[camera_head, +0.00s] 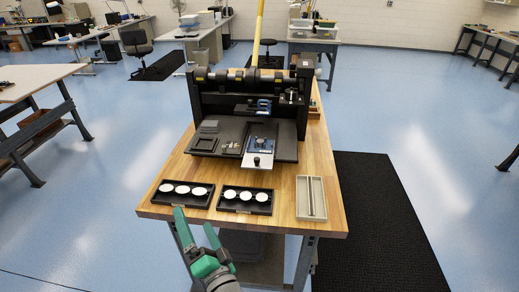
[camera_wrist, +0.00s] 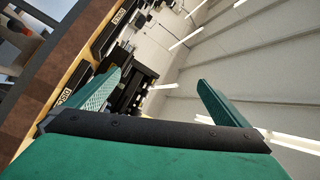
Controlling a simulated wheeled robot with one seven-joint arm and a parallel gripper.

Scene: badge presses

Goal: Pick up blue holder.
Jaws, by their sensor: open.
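A blue holder (camera_head: 261,141) appears to sit at the front middle of the black badge press (camera_head: 200,95), on a light slide plate (camera_head: 257,160). Another small blue piece (camera_head: 264,105) shows farther back inside the press. I cannot tell for sure which is the holder. My gripper (camera_head: 194,219) has green fingers, is open and empty, and is at the table's near left edge, well short of the press. In the wrist view my gripper (camera_wrist: 160,80) has its fingers wide apart with nothing between them. I cannot make out the holder there.
On the wooden table (camera_head: 285,190), two black trays (camera_head: 247,211) (camera_head: 185,205) hold white discs along the near edge. A pale divided tray (camera_head: 311,198) lies at the near right. A black mat (camera_head: 375,230) covers the floor to the right. Bare wood lies between trays and press.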

